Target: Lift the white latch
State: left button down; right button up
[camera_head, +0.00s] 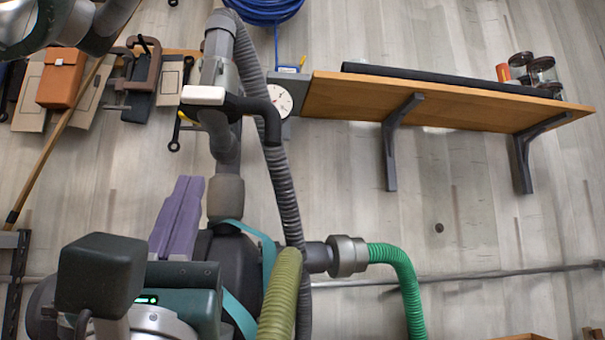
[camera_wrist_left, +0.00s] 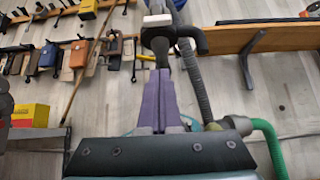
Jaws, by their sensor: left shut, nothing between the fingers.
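The white latch (camera_head: 203,95) is a small white block at the left end of a black handle on an upright grey pipe. It also shows near the top of the left wrist view (camera_wrist_left: 157,20). My left gripper (camera_head: 189,180), with purple fingers, is shut and empty. In the head view it appears below the latch and left of the pipe, apart from the latch. In the left wrist view its closed fingers (camera_wrist_left: 159,72) point up toward the pipe and latch. My right gripper is in neither view.
A ribbed grey hose (camera_head: 285,180) runs down beside the pipe, and a green hose (camera_head: 405,280) leaves to the right. A round gauge (camera_head: 280,100) is behind the handle. A wooden shelf (camera_head: 440,105) on brackets is at right. Tools and an orange pouch (camera_head: 61,78) hang at left.

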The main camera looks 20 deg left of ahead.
aim_at(209, 113)
pick_arm(q)
jog(key=p+x, duration=0.4)
jog(key=x, duration=0.6)
jog(key=shift+s+d+r, duration=0.1)
jog(key=shift+r, duration=0.05)
jog(key=shift+s+d+r+p, duration=0.15)
jog(key=shift+s+d+p, duration=0.2)
jog(key=shift+s, duration=0.2)
jog(key=shift+s+d+r+p, duration=0.1)
jog(key=shift+s+d+p, duration=0.25)
jog(key=shift+s, duration=0.15)
jog(key=shift+s+d+r, duration=0.1)
jog(key=shift+s+d, duration=0.2)
jog(key=shift+s, duration=0.25)
